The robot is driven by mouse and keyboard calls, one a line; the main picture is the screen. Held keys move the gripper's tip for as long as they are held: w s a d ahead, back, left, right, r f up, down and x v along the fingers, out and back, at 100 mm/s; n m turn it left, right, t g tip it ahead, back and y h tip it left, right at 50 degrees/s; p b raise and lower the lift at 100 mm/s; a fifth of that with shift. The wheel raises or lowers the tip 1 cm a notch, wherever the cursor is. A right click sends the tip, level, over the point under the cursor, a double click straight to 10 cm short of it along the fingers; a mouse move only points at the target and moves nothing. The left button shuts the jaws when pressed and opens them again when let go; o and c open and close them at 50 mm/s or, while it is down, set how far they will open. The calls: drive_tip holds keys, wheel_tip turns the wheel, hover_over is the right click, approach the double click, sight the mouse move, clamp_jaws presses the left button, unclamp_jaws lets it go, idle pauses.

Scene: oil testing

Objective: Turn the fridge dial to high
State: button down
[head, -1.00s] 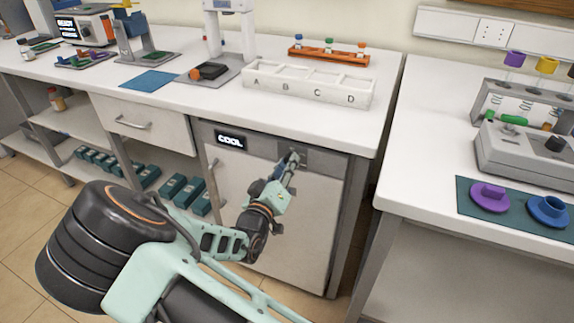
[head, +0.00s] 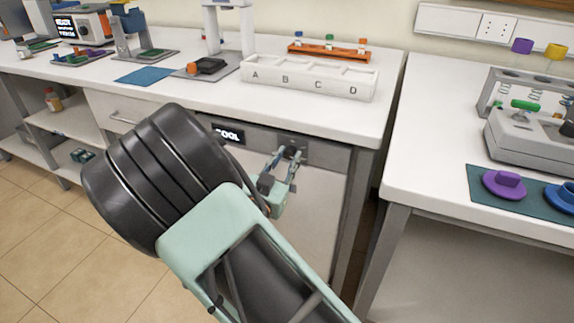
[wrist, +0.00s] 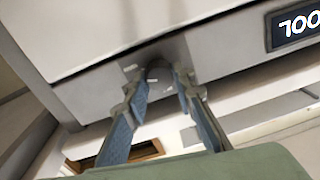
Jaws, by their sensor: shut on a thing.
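The fridge (head: 325,205) is the pale front under the bench, with a grey panel along its top. The dark round dial (head: 291,151) is on this panel. It also shows in the wrist view (wrist: 159,72), with small pale marks beside it. My gripper (head: 285,158) is at the panel, its two fingers on either side of the dial and shut on it. In the wrist view, the fingertips (wrist: 158,84) flank the dial closely.
A white lettered tray (head: 310,92) and an orange rack (head: 328,54) stand on the bench above. A second bench (head: 420,175) is at the right, separated from the fridge by a narrow gap. Open floor lies at the left.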

drive_tip(key=shift+f+m+b, duration=0.1)
drive_tip(key=shift+m+b, duration=0.8)
drive_tip(key=shift+m, duration=0.3)
drive_tip(key=c, duration=1.6)
unclamp_jaws()
drive_tip(key=v, duration=1.2)
